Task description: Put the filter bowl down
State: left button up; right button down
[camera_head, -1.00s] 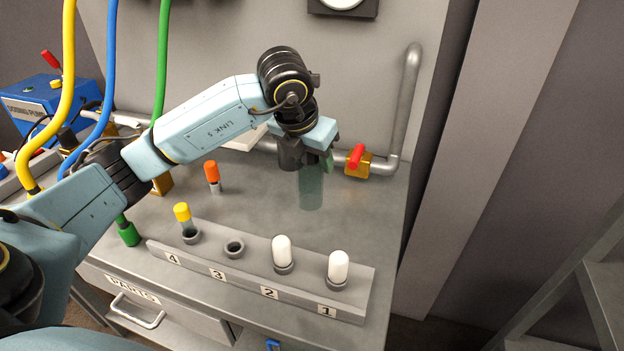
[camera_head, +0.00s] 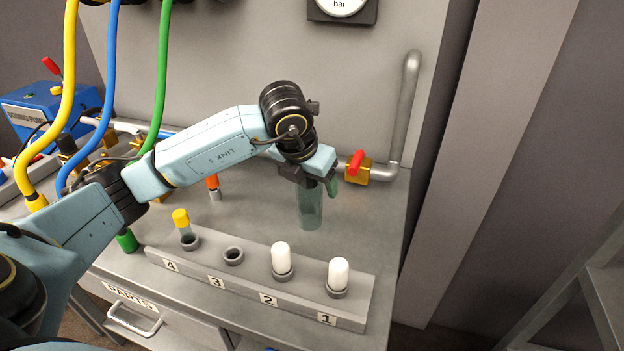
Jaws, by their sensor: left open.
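The filter bowl (camera_head: 310,209) is a see-through greenish cylinder, upright over the grey bench top behind the rack. Its base appears to rest on the bench. My left gripper (camera_head: 312,182) is at the top of the bowl, its jaws open around or just above the rim. The gripper hides the upper end of the bowl, so I cannot tell whether a finger still touches it. My right gripper is not in view.
A grey rack (camera_head: 243,280) numbered 4 to 1 stands in front, with white filters at 2 and 1, a yellow-capped piece at 4 and 3 empty. A red-handled valve (camera_head: 357,165) on a pipe is close behind right. Bench (camera_head: 372,225) right of the bowl is clear.

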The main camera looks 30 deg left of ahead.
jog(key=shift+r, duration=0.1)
pick_arm(q)
jog(key=shift+s+r, duration=0.1)
jog(key=shift+r, duration=0.3)
jog(key=p+v, duration=0.1)
jog(key=v, duration=1)
jog(key=shift+r+p, duration=0.15)
jog(key=shift+p, duration=0.25)
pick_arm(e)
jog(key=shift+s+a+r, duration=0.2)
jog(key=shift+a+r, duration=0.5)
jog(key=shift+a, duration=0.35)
pick_arm(q)
jog(key=shift+s, duration=0.15)
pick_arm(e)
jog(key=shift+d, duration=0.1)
